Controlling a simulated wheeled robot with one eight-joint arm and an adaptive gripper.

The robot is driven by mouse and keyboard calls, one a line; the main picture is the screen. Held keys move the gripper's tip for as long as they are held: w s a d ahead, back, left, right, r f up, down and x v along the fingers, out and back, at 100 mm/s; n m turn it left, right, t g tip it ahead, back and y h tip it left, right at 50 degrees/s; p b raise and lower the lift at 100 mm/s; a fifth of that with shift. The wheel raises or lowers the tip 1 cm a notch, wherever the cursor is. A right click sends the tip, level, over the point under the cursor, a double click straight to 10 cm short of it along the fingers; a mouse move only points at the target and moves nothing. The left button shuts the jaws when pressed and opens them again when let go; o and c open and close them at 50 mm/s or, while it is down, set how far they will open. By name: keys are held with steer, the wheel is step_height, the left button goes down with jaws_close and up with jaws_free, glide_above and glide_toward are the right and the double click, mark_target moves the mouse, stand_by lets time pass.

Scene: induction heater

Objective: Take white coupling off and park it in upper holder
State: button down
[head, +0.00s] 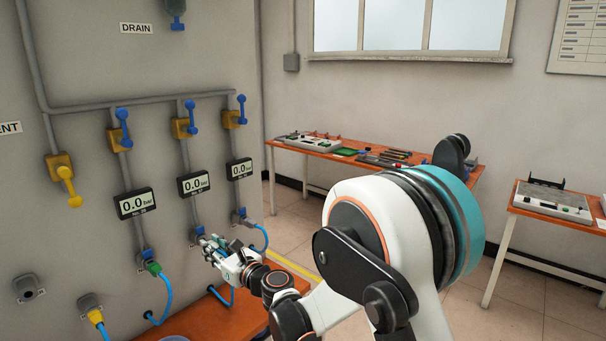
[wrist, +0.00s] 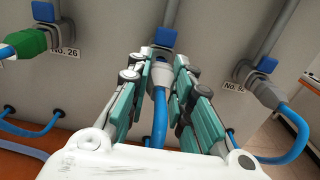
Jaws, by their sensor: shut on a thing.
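My gripper (head: 212,245) is at the middle blue-fitted outlet on the panel. In the wrist view its two green-padded fingers (wrist: 160,78) are closed around the pale coupling (wrist: 161,70) at the end of a blue hose. The coupling sits at the outlet, just below its blue block (wrist: 165,37); whether it is still seated cannot be seen clearly. In the head view the fingers mostly hide the coupling. An empty grey socket (head: 27,288) is on the panel at lower left; I cannot tell whether it is the upper holder.
A green coupling (wrist: 30,42) on the left outlet and a grey coupling (wrist: 236,85) on the right outlet flank my gripper, each with a blue hose. A yellow coupling (head: 96,317) sits at lower left. Blue valve handles (head: 122,127) and gauges (head: 137,203) are above. An orange shelf (head: 210,318) lies below.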

mark_target(218, 250)
steer(key=shift+b+v, duration=0.3)
steer(key=shift+v, duration=1.85)
